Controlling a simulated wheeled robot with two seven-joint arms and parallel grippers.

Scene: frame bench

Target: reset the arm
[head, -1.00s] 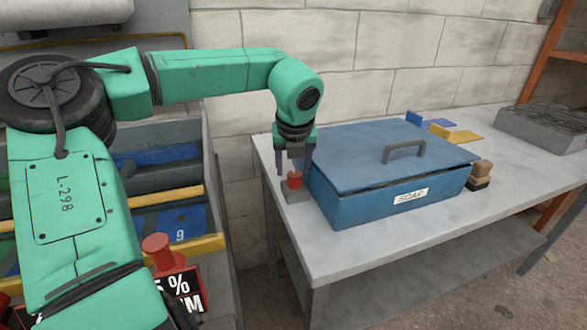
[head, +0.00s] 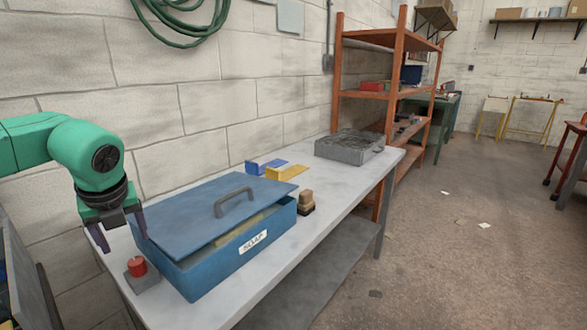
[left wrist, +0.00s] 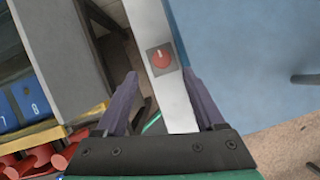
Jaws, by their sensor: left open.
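My left arm is green and comes in from the left in the head view. Its left gripper (head: 119,232) is open and empty, with its fingers pointing down. It is above the bench's near left end, close to a red knob on a small grey block (head: 138,268). In the left wrist view the red knob (left wrist: 161,59) shows beyond the two spread fingers, apart from them. My right gripper is in neither view.
A blue box labelled SOAP (head: 215,275) with a tilted lid stands on the grey bench (head: 325,190). Behind it are a yellow piece (head: 287,172), a brush-like block (head: 306,201) and a grey tray (head: 349,146). An orange shelf (head: 390,80) stands behind.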

